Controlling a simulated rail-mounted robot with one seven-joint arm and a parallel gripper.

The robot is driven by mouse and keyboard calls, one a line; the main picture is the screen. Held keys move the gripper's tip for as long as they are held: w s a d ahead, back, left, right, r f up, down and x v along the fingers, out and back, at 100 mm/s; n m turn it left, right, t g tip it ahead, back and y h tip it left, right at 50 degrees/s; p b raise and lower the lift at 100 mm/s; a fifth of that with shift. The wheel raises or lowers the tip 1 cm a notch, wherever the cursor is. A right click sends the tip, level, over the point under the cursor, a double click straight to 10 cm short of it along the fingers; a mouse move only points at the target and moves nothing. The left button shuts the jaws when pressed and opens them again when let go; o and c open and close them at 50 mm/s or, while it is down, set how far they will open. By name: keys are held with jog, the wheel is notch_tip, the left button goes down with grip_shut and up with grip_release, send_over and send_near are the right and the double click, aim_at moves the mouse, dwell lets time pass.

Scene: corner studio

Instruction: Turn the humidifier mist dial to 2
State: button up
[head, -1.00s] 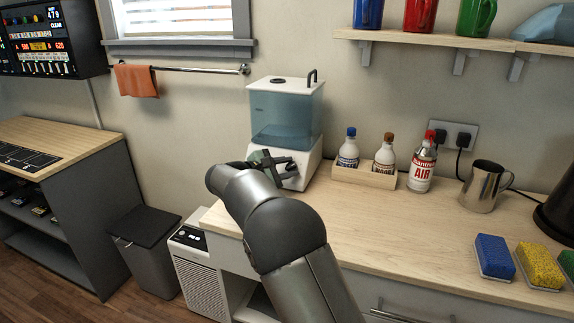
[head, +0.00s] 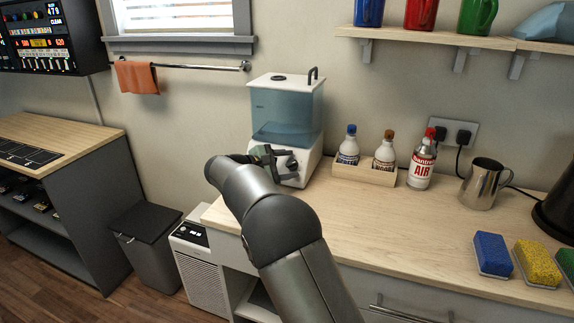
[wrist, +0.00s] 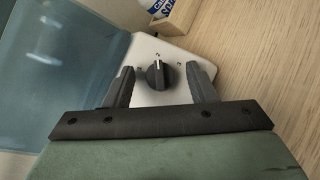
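The humidifier (head: 286,118) stands at the back left of the counter, with a blue see-through tank on a white base. The base fills the middle of the wrist view (wrist: 147,49). Its dark round mist dial (wrist: 160,75) has a light pointer line toward the top of that view. My gripper (wrist: 160,84) is open, with one finger on each side of the dial and a visible gap on both sides. In the head view, my gripper (head: 280,162) is at the base's front and partly hides it.
A wooden tray (head: 362,175) with two bottles stands right of the humidifier; its corner also shows in the wrist view. A red-and-white air can (head: 422,162) and a metal pitcher (head: 482,185) stand farther right. The counter's front middle is clear.

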jog(key=v, duration=1.7)
jog(key=shift+a+p, duration=0.15)
jog(key=shift+p, duration=0.3)
jog(key=shift+s, duration=0.15)
